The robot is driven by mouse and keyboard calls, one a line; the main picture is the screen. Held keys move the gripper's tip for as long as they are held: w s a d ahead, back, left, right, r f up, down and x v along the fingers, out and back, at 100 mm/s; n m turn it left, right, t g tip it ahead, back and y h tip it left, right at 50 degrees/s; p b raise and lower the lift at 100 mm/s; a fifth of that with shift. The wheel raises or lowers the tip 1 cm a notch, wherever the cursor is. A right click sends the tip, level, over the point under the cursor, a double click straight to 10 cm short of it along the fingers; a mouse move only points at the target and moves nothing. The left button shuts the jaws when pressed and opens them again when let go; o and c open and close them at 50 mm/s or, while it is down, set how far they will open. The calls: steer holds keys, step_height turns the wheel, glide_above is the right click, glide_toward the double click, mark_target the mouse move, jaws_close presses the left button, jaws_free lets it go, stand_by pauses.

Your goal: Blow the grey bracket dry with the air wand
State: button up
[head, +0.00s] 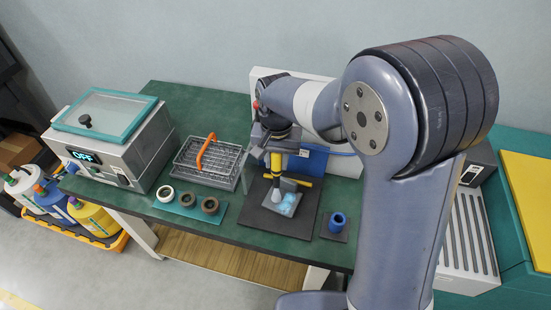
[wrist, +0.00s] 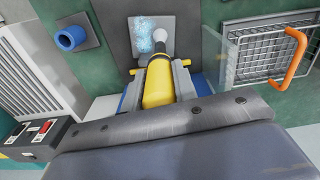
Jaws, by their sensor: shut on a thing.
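The grey bracket (head: 291,207) lies on a dark mat (head: 254,218) on the green bench, with a pale blue wet-looking patch on its top. The bracket also shows in the wrist view (wrist: 147,36). My gripper (head: 276,160) is shut on the yellow air wand (head: 276,164), which also shows between the fingers in the wrist view (wrist: 158,86). I cannot tell whether nozzle and bracket touch. A blue cup-like holder (head: 338,220) stands empty to the right.
A wire basket (head: 210,160) with an orange handle stands left of the mat. Three rings (head: 187,199) sit on a teal strip before it. A lidded machine reading OFF (head: 110,135) stands at the far left. My arm hides part of the bench's right side.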

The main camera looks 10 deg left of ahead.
steer(key=shift+s+d, duration=0.3)
steer(key=shift+d, duration=0.55)
steer(key=shift+s+d, duration=0.25)
steer(key=shift+d, duration=0.6)
steer(key=shift+d, duration=0.1)
stand_by(0.8)
step_height(320, 180, up, 5)
steer(key=p, duration=0.3)
steer(key=shift+p, duration=0.3)
